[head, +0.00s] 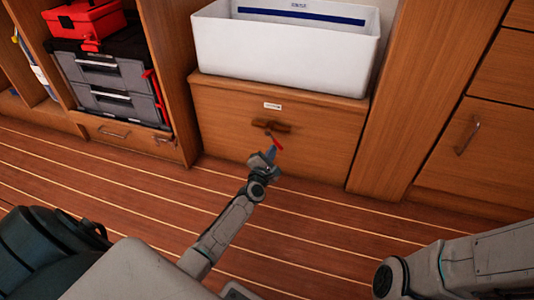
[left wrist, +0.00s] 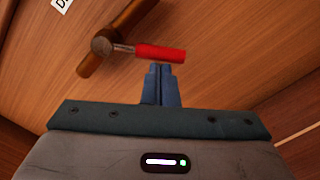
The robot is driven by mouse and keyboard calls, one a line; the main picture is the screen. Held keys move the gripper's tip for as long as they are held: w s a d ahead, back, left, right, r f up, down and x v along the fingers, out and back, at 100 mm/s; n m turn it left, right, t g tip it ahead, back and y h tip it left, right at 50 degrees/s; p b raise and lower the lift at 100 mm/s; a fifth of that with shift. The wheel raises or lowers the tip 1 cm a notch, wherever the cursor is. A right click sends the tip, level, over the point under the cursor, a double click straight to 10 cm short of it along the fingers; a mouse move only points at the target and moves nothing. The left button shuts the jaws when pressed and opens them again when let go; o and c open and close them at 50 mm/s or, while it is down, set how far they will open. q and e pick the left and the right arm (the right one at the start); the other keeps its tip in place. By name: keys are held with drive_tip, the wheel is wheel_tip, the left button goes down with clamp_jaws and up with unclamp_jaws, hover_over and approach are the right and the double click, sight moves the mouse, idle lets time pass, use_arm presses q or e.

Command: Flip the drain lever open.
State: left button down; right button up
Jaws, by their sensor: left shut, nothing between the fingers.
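The drain lever has a red handle (head: 277,143) on a short metal stem, joined to a brown pipe (head: 271,125) on the wooden cabinet front below the white basin. In the left wrist view the red handle (left wrist: 160,53) points right from the round pivot (left wrist: 101,46) on the pipe (left wrist: 118,38). My left gripper (head: 269,153) is shut and empty, close to the handle. In the left wrist view its blue fingertips (left wrist: 160,70) are together just below the handle's right part; whether they touch it I cannot tell. My right gripper is out of view.
A white basin (head: 284,50) stands on the cabinet (head: 225,115), which bears a small white label (head: 272,105). Grey toolboxes (head: 115,78) and a red case (head: 84,20) fill a shelf at left. Drawers with handles (head: 467,138) are at right. The striped floor (head: 120,185) is clear.

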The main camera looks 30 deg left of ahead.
use_arm(q)
drive_tip(key=shift+w+d+r+n+y, duration=0.15)
drive_tip(key=shift+d+r+n, duration=0.5)
drive_tip(key=shift+n, duration=1.1)
drive_tip(key=shift+w+d+r+n+y, duration=0.15)
drive_tip(key=shift+d+r+n, duration=0.5)
drive_tip(key=shift+n, duration=1.05)
drive_tip(key=shift+w+d+r+n+y, duration=0.15)
drive_tip(key=shift+d+r+n, duration=0.45)
drive_tip(key=shift+n, duration=1.15)
drive_tip(key=shift+r, duration=0.15)
